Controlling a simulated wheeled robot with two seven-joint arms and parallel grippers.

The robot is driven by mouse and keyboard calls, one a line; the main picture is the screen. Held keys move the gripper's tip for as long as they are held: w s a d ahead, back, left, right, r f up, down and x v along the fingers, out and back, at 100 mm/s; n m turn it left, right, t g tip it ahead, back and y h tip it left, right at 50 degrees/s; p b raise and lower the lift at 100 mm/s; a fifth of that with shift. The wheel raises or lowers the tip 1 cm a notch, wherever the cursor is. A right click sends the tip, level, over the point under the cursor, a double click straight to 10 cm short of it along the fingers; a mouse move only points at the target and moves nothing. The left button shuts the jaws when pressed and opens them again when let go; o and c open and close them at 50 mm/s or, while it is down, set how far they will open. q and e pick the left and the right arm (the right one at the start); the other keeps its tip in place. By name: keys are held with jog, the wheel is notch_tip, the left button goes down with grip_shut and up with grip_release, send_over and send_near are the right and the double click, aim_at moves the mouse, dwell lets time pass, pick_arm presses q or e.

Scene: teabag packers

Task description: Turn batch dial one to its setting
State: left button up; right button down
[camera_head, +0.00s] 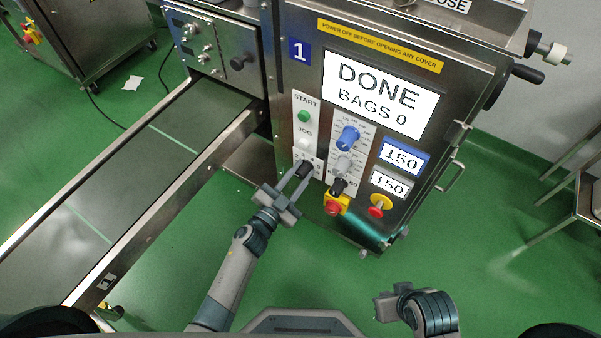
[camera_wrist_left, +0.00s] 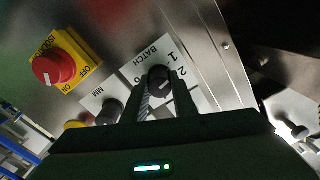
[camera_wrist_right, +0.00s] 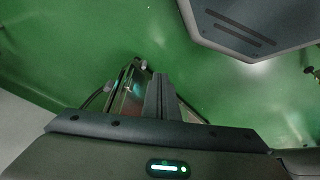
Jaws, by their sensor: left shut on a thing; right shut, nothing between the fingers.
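My left gripper (camera_wrist_left: 160,96) is shut on this knob, one finger on each side. The knob's exact pointer direction is hard to read. In the head view my left gripper (camera_head: 298,176) reaches the lower left of the machine's panel and covers much of the batch plate. My right gripper (camera_head: 389,299) is shut and empty, low over the floor at the right.
The screen (camera_head: 381,95) reads DONE, BAGS 0. A blue dial (camera_head: 347,138), grey dial (camera_head: 342,166), red-and-yellow isolator (camera_head: 334,205) and red stop button (camera_head: 377,210) are close by. A conveyor (camera_head: 140,170) runs along the left. Green floor is free in front.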

pick_arm(q)
jog(key=m, duration=0.2)
jog(key=shift+f+m, duration=0.1)
jog(key=shift+m, duration=0.2)
jog(key=m+b, duration=0.1)
jog(key=m, duration=0.2)
jog(key=shift+m, duration=0.4)
pick_arm(e)
jog(key=shift+w+a+f+t+y, duration=0.1)
jog(key=shift+w+a+t+y, duration=0.25)
jog(key=shift+w+a, duration=0.35)
pick_arm(q)
jog(key=shift+s, duration=0.1)
pick_arm(e)
jog(key=shift+s+a, duration=0.15)
jog(key=shift+s, duration=0.1)
pick_arm(q)
jog(key=o, duration=1)
jog(key=shift+o, duration=0.2)
pick_arm(e)
jog(key=shift+w, duration=0.15)
jog(key=shift+w, duration=0.2)
